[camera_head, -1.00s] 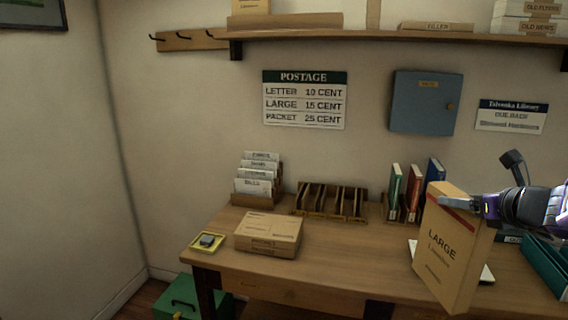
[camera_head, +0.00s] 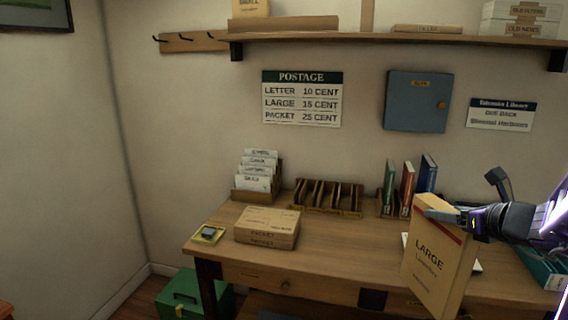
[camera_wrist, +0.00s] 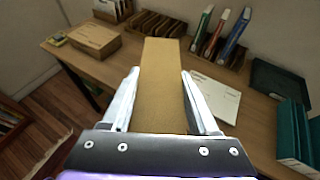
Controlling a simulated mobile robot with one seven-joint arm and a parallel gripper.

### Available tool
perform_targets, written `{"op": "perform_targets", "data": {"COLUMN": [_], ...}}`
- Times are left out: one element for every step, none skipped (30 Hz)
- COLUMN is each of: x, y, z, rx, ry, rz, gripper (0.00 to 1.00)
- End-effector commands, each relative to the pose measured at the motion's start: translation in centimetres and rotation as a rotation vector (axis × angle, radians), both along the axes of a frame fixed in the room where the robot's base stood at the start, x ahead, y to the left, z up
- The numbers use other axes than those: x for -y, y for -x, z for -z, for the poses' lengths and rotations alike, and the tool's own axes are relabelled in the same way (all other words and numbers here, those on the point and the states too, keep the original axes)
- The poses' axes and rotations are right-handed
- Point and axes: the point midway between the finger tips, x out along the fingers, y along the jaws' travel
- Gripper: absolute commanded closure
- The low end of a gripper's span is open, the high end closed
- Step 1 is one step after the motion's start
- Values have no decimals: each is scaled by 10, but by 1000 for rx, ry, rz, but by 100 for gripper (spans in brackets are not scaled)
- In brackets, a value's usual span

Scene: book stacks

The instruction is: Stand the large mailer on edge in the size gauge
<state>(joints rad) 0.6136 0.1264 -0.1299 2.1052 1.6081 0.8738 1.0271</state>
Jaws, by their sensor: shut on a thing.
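The large mailer (camera_head: 436,262) is a tan, thick flat pack marked LARGE with a red stripe near its top. It hangs upright, slightly tilted, in front of the desk's right part. My gripper (camera_head: 448,215) is shut on its upper end. In the wrist view the mailer (camera_wrist: 160,80) shows narrow edge-on between my two fingers (camera_wrist: 160,98). A low wooden slotted rack (camera_head: 328,197), which looks like the size gauge, stands at the back middle of the desk. Its slots look empty. It also shows in the wrist view (camera_wrist: 158,24), beyond the mailer.
A PACKET box (camera_head: 267,228) lies left of the rack's front, with a letter holder (camera_head: 256,178) behind it. Upright books (camera_head: 408,188) stand right of the rack. A white sheet (camera_wrist: 213,97) lies behind the mailer. Teal trays (camera_wrist: 296,135) are at right. The desk's middle (camera_head: 345,240) is clear.

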Motion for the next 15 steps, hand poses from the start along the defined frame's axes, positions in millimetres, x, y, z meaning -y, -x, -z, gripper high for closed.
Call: {"op": "perform_targets", "data": {"x": [-4, -7, -12, -16, -20, -25, -30, -36, -44, -51, -58, -69, -78, -86, -98], "y": [-3, -4, -5, -7, -8, -9, -10, -12, -13, -14, -14, -14, -14, -14, -12], "z": [7, 12, 19, 25, 31, 40, 47, 55, 66, 74, 83, 96, 105, 114, 126], "rx": [0, 1, -1, -1, 0, -1, 0, -1, -1, 0, -2, -2, -2, -1, -1], "ry": [-3, -3, -3, -4, -6, -6, -6, -7, -7, -8, -8, -10, -11, -11, -12], "rz": [-20, -33, -53, -70, -86, -111, -132, -155, -187, -213, -242, -283, -314, -344, -386], "gripper": [100, 100, 100, 100, 100, 100, 100, 100, 100, 100, 100, 100, 100, 100, 100]}}
